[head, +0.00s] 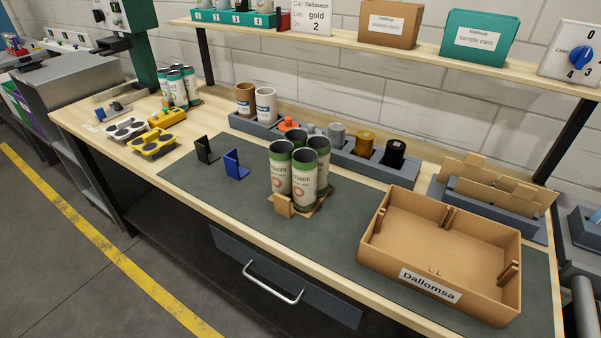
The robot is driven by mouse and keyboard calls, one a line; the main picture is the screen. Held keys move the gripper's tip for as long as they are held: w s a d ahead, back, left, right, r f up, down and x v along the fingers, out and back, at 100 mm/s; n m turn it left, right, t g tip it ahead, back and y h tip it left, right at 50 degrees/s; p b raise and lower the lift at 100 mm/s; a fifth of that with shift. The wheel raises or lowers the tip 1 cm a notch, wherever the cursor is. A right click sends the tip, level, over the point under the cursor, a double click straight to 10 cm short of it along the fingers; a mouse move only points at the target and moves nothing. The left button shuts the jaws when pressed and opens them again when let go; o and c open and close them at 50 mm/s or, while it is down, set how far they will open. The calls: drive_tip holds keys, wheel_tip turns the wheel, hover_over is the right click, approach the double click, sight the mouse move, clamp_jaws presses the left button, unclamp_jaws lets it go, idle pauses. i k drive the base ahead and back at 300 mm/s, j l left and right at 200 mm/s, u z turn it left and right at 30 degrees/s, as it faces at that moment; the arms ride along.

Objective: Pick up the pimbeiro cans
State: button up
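A group of several white cans with green rims (304,186) stands upright, close together, on a small cardboard base (284,206) on the dark mat. Their labels carry a round reddish mark, and the brand name is only partly legible. Another group of several white and green cans (177,88) stands at the back left of the bench, with labels too small to read. My gripper is not in view.
An empty cardboard box labelled Dallomsa (430,287) sits right of the cans. Behind them a grey rack (312,150) holds coloured pieces. A blue bracket (236,165) and a black bracket (206,150) stand left. The front mat (225,198) is clear. A shelf (400,46) overhangs the back.

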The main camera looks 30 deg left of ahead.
sight(299, 163)
drive_tip(key=z, duration=0.3)
drive_tip(key=j+z, duration=0.35)
drive_tip(key=j, duration=0.2)
drive_tip(key=j+z, duration=0.35)
drive_tip(key=j, duration=0.15)
drive_tip(key=k, duration=0.05)
